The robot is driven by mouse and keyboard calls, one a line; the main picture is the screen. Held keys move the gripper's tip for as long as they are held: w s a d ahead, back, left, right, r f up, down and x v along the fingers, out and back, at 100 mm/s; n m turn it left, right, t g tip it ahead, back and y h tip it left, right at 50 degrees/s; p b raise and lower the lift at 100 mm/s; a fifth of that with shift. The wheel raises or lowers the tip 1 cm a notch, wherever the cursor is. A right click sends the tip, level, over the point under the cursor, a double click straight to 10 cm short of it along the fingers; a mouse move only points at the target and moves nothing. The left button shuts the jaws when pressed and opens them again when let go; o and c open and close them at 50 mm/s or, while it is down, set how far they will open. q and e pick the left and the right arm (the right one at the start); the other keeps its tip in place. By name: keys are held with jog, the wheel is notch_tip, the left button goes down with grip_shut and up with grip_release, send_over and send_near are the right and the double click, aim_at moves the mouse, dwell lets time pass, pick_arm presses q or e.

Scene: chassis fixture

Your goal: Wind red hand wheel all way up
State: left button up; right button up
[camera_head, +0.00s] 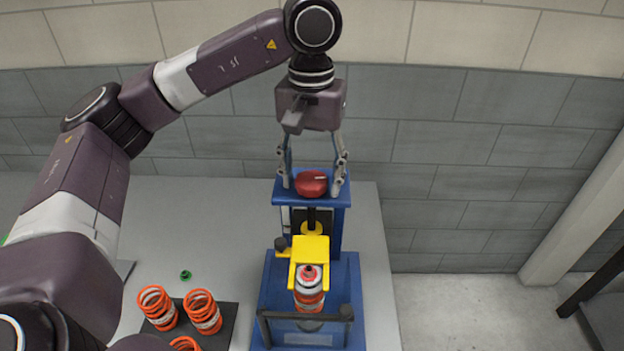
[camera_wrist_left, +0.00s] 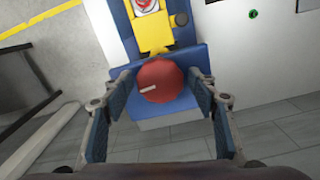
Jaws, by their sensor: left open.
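The red hand wheel (camera_head: 311,183) sits on top of the blue fixture (camera_head: 353,290). My left gripper (camera_head: 313,185) is open and points down, with one finger on each side of the wheel. In the left wrist view the wheel (camera_wrist_left: 160,81) shows between the two open fingers (camera_wrist_left: 158,92), with a pale mark on its top. A gap shows between the wheel and the fingers there; whether any part touches is hard to tell. Below the wheel a yellow bracket (camera_head: 313,247) sits over a red-and-white coil-over part (camera_head: 309,290). My right gripper is not in view.
Orange springs (camera_head: 203,312) stand on a dark mat (camera_head: 228,322) left of the fixture. A small green ring (camera_head: 185,275) lies on the grey table (camera_head: 220,215). A tiled wall (camera_head: 430,150) rises behind. Open floor (camera_head: 450,310) lies to the right.

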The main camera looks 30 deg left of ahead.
pick_arm(q)
jog(key=m, duration=0.4)
jog(key=shift+f+b, duration=0.1)
jog(key=shift+b, duration=0.3)
jog(key=shift+m, duration=0.9)
jog(key=m, duration=0.2)
jog(key=shift+m, duration=2.1)
jog(key=c, duration=1.1)
jog(key=n, duration=0.6)
jog(key=shift+n+p, duration=0.3)
jog(key=shift+p, duration=0.05)
jog(key=n, duration=0.5)
jog(key=shift+n, duration=0.4)
jog(key=n, duration=0.4)
jog(key=shift+n, duration=0.4)
